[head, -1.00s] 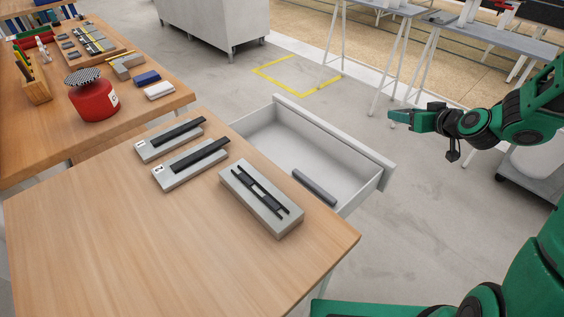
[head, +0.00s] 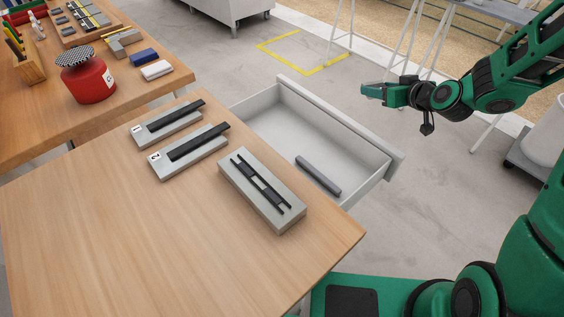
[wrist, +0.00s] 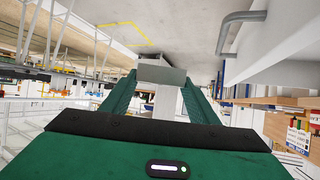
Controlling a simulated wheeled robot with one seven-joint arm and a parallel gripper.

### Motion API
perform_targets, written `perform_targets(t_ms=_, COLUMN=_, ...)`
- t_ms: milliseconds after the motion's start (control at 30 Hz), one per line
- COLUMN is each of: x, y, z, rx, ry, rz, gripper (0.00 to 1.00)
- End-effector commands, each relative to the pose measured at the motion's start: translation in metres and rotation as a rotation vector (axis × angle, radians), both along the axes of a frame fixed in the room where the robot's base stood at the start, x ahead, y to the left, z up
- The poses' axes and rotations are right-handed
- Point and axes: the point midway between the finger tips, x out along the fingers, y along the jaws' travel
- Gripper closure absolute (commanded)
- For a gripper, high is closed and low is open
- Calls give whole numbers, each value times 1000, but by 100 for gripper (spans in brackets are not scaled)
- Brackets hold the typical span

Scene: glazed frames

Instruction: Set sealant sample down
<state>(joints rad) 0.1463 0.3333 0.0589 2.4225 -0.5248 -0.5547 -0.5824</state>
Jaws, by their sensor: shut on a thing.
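My gripper (head: 374,92) is up at the right in the head view, beyond the open drawer and clear of the table. In the wrist view its two green fingers are shut on a small plain grey block (wrist: 160,73), which I take for the sealant sample. The block is mostly hidden in the head view. Two grey holders with black strips, marked 1 (head: 149,142) and 2 (head: 165,171), lie on the wooden table (head: 150,240). A larger grey block (head: 270,222) with a black slotted insert lies to their right.
The pulled-out drawer (head: 287,186) holds one dark grey bar and is otherwise bare. Its front (head: 340,125) stands between my gripper and the table. A red canister (head: 92,88) stands on the far-left bench. The near table has wide bare room.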

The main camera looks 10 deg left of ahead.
Motion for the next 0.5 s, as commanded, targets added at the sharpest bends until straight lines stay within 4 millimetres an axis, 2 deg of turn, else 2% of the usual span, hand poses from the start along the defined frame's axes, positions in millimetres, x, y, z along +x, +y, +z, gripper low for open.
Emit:
perform_targets(t_ms=33, x=-4, y=26, z=-1, rx=-1, ry=-1, rz=36, gripper=85)
perform_targets(t_ms=200, x=-17, y=90, z=-4, rx=-2, ry=-1, rz=121, gripper=85)
perform_targets(t_ms=500, x=-47, y=175, z=-6, rx=-2, ry=-6, rz=235, gripper=85)
